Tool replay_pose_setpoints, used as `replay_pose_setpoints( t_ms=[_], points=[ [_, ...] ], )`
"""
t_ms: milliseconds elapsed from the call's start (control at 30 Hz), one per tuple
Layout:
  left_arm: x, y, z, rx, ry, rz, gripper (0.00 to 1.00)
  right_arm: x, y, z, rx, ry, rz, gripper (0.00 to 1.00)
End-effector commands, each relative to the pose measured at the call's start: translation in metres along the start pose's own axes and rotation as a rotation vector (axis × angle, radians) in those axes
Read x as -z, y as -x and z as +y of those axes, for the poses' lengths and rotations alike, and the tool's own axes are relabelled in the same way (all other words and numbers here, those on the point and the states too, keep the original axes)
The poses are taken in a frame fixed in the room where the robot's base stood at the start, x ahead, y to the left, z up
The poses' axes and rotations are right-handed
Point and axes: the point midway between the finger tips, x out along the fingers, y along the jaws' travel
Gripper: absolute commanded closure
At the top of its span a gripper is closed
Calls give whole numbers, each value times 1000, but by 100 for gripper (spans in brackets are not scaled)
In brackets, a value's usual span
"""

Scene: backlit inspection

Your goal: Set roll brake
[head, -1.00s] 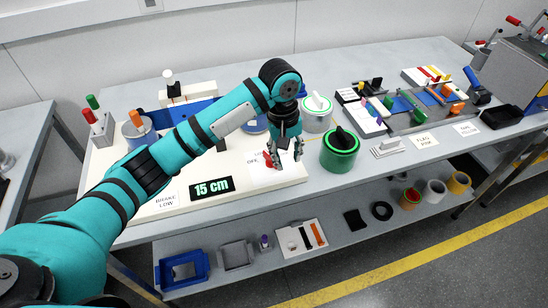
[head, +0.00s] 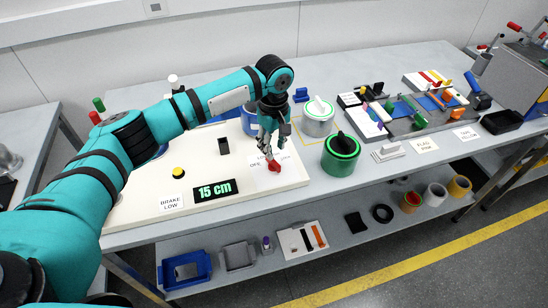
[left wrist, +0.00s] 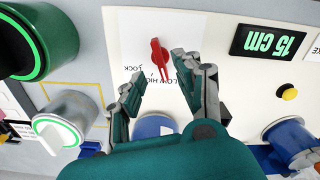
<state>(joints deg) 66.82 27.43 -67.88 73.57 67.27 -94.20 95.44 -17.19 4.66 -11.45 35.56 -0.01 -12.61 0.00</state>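A red pointer knob (head: 273,167) sits on a white label with OFF, LOW, HIGH and LOCK markings, at the right front of the cream panel (head: 128,208). My left gripper (head: 266,157) points down at the knob. In the left wrist view the gripper (left wrist: 157,66) is open, and the red knob (left wrist: 159,56) shows at its fingertips, between them in the picture. I cannot tell whether a finger touches it. A BRAKE LOW card (head: 171,202) lies left of a display (head: 214,189) reading 15 cm in green. My right gripper is not in view.
A black-green canister (head: 340,154) stands just right of the panel, with a white-topped canister (head: 318,118) behind it. A yellow button (head: 178,172) and a black lever (head: 223,147) stand on the panel. A tray of coloured parts (head: 405,118) is farther right.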

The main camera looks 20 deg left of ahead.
Motion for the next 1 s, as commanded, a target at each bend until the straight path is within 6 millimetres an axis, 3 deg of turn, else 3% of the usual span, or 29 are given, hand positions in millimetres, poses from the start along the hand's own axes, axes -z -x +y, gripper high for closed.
replay_pose_setpoints(
  t_ms=[100, 300, 733, 1000],
  points=[
    [0, -24, 0, 3, 0, -1, 66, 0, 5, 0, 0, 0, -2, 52],
    [-1, -52, 0, 2, -1, -1, 66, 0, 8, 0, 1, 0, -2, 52],
    [0, -64, 0, -1, -2, 0, 66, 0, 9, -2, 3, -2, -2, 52],
    [0, -64, 0, -1, -2, 0, 100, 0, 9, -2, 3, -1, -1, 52]
  ],
)
